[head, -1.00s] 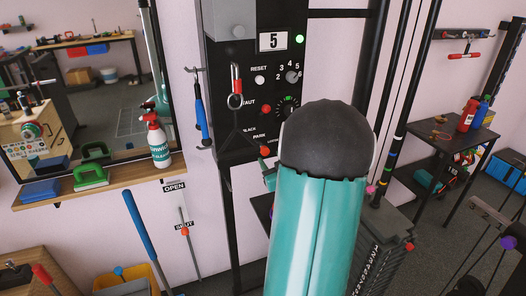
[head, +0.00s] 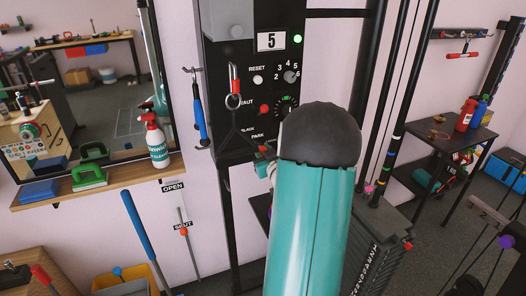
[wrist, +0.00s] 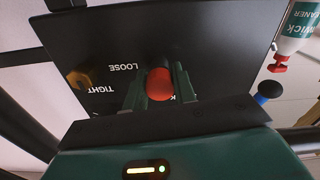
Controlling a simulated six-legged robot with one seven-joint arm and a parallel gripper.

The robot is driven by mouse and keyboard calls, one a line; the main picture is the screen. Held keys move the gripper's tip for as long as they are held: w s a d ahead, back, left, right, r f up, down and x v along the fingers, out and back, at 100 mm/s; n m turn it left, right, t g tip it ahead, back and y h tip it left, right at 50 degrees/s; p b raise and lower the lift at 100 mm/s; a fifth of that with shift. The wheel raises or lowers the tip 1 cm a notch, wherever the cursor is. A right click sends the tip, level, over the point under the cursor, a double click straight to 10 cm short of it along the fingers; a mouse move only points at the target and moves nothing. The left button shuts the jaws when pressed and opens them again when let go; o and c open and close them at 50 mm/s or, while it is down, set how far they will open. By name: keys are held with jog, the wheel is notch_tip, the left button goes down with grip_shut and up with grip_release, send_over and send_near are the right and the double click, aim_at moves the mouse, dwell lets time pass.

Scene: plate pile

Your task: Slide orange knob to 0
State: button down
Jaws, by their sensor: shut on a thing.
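In the wrist view a red-orange knob (wrist: 160,86) sits between the two fingers of my gripper (wrist: 161,78), which is shut on it. The knob is in front of a black panel (wrist: 205,45) lettered LOOSE and TIGHT. A yellow-orange knob (wrist: 80,78) lies left of the fingers, apart from them. In the head view my gripper (head: 264,168) shows only in part, at the lower edge of the upright black panel (head: 213,80), near the word PARK. My arm hides the rest. I cannot make out a 0 mark in either view.
Left of the panel hangs a blue-handled tool (head: 199,120). A spray bottle (head: 155,142) and green object (head: 88,177) stand on the wooden shelf (head: 120,182). Below, a red-orange knob (head: 183,231) sits on an OPEN–SHUT rod. Black posts and cables stand right of my arm.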

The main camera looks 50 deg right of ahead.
jog(key=v, duration=0.2)
jog(key=shift+s+a, duration=0.2)
jog(key=shift+s, duration=0.05)
jog(key=c, duration=1.1)
grip_release()
jog(key=shift+s, duration=0.1)
jog(key=v, duration=1.3)
jog(key=shift+s+a, duration=0.2)
jog(key=shift+s, duration=0.05)
